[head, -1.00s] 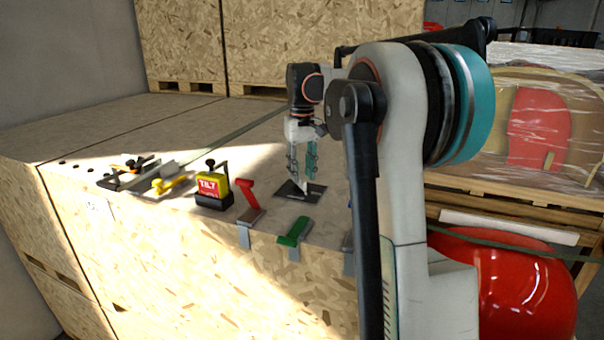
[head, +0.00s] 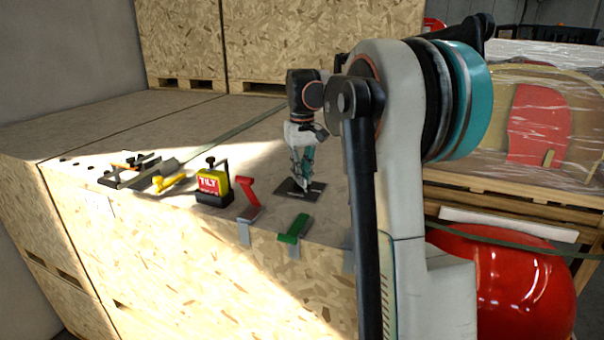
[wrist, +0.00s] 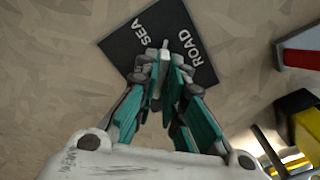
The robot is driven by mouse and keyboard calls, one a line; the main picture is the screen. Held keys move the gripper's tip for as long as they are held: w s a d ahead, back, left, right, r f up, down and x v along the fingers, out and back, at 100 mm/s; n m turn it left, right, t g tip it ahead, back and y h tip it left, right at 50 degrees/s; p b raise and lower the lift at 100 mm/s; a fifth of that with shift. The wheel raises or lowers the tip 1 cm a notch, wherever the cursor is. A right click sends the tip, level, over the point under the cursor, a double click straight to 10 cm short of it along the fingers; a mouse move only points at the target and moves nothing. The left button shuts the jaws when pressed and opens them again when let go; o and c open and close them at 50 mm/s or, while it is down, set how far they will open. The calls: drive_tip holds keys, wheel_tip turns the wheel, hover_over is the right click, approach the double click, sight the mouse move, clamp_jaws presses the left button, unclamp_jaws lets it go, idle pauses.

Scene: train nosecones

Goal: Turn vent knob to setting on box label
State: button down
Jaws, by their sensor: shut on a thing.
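The vent plate (head: 288,186) is a dark square lying on top of the wooden crate (head: 130,115). In the wrist view the plate (wrist: 124,48) carries the pale words SEA and ROAD. My gripper (head: 304,183) points down onto it; in the wrist view its teal fingers (wrist: 166,65) are closed together over the plate, between and just below the two words. They are shut on the vent knob (wrist: 165,44), which is mostly hidden, so its exact setting is hard to tell.
Near the front edge are a red-handled clamp (head: 246,190), a green-handled clamp (head: 294,229), and a yellow-black TILT device (head: 213,186). Tools with a yellow handle (head: 168,182) lie further left. The crate top behind the plate is mostly free, with a green strap across it.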

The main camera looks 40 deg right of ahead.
drive_tip(key=shift+n, duration=0.3)
drive_tip(key=n+b, duration=0.1)
drive_tip(key=n, duration=0.2)
drive_tip(key=shift+d+n+b, duration=0.1)
drive_tip(key=shift+n+b, duration=0.2)
drive_tip(key=shift+b, duration=0.1)
drive_tip(key=shift+n+b, duration=0.6)
drive_tip(key=shift+n, duration=1.7)
drive_tip(key=c, duration=1.7)
unclamp_jaws()
drive_tip(key=shift+d, duration=0.1)
drive_tip(key=shift+r, duration=0.1)
wheel_tip(320, 180, up, 12)
drive_tip(key=shift+f, duration=0.1)
